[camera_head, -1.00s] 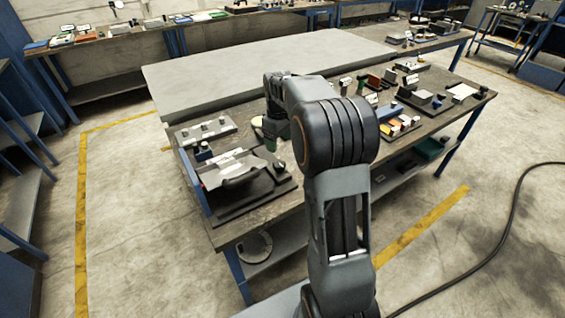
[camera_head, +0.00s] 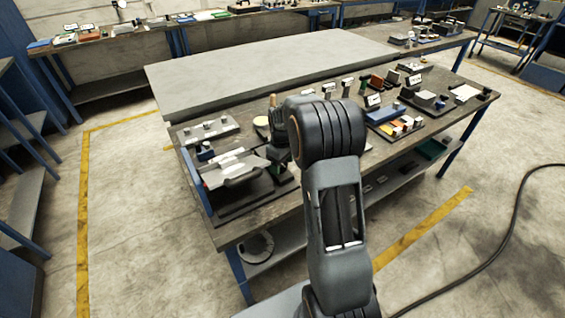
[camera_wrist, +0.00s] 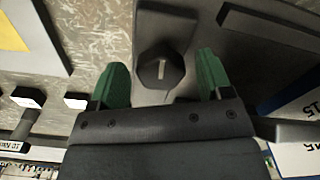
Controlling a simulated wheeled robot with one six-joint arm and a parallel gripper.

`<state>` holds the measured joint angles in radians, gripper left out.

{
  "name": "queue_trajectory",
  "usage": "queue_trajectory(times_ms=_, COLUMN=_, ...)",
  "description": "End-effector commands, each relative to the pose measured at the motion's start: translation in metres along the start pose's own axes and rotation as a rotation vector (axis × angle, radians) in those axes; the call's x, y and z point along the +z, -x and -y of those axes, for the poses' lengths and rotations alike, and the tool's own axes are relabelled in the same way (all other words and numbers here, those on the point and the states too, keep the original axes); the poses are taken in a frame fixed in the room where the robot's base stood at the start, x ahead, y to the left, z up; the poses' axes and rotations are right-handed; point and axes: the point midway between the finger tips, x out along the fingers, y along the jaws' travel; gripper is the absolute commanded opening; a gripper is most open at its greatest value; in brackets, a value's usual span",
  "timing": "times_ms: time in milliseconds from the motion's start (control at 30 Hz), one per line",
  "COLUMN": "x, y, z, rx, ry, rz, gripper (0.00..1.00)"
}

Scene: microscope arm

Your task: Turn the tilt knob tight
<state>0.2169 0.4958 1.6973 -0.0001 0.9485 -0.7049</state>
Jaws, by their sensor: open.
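The tilt knob (camera_wrist: 150,76) is a dark faceted knob with a white line on its face, seen in the wrist view. It sits on a dark grey base part. My gripper (camera_wrist: 162,62) has two green fingers, spread apart. One is left of the knob and one is right of it, with gaps on both sides. In the head view my gripper (camera_head: 277,172) is at the right end of the grey and white device (camera_head: 235,168) on the bench. There my wrist and gripper hide the knob. I cannot tell the fingers' height relative to the knob.
A grey panel with several small knobs (camera_head: 208,128) lies behind the device. Labelled parts and a blue tray (camera_head: 385,114) stand to the right on the bench. In the wrist view, a dark bar (camera_wrist: 270,28) and a blue and white part (camera_wrist: 297,130) lie right of the fingers.

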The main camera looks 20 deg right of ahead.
Motion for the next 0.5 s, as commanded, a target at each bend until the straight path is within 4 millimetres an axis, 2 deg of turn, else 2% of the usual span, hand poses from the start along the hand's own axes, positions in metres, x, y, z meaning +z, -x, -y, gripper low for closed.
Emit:
queue_trajectory(times_ms=67, x=0.0, y=0.0001, z=0.0, rx=0.0, ry=0.0, rz=0.0, gripper=0.72)
queue_trajectory(times_ms=500, x=0.0001, y=0.0004, z=-0.0002, rx=0.0, ry=0.0, rz=0.0, gripper=0.3)
